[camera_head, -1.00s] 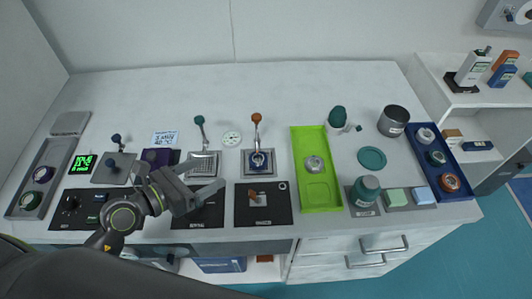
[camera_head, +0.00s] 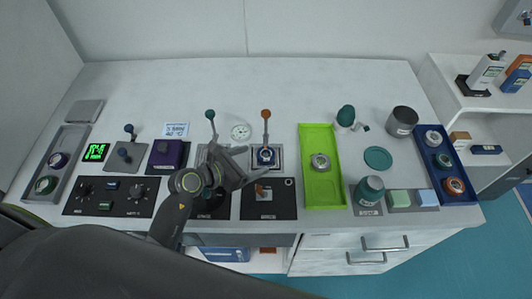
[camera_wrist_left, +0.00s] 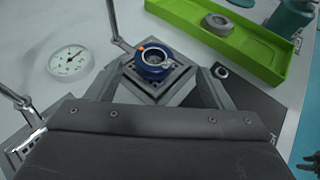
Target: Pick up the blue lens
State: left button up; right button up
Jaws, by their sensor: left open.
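The blue lens (camera_head: 266,156) is a blue ring on a square grey plate, below the orange-tipped lever in the head view. It also shows in the left wrist view (camera_wrist_left: 154,64), near the top centre. My left gripper (camera_head: 247,164) is open and empty, just left of the lens in the head view. In the wrist view its two fingers (camera_wrist_left: 155,82) spread on either side of the lens's plate, with the lens between and beyond them. I cannot tell the height gap.
Levers with teal (camera_head: 210,115) and orange (camera_head: 266,114) tips stand close by. A round white gauge (camera_head: 240,132) lies behind. A green tray (camera_head: 323,191) with a grey ring is to the right; a blue tray (camera_head: 440,151) holds other rings. The table's back is clear.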

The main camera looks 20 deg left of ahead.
aim_at(264, 155)
pick_arm(q)
jog(key=shift+a+p+x, duration=0.15)
jog(key=shift+p+x, duration=0.15)
jog(key=shift+x, duration=1.1)
jog(key=shift+a+p+x, duration=0.15)
jog(key=shift+p+x, duration=0.15)
jog(key=shift+x, duration=1.15)
jog(key=shift+f, duration=0.15)
jog(key=shift+c, duration=0.2)
jog(key=c, duration=1)
jog(key=shift+c, duration=0.2)
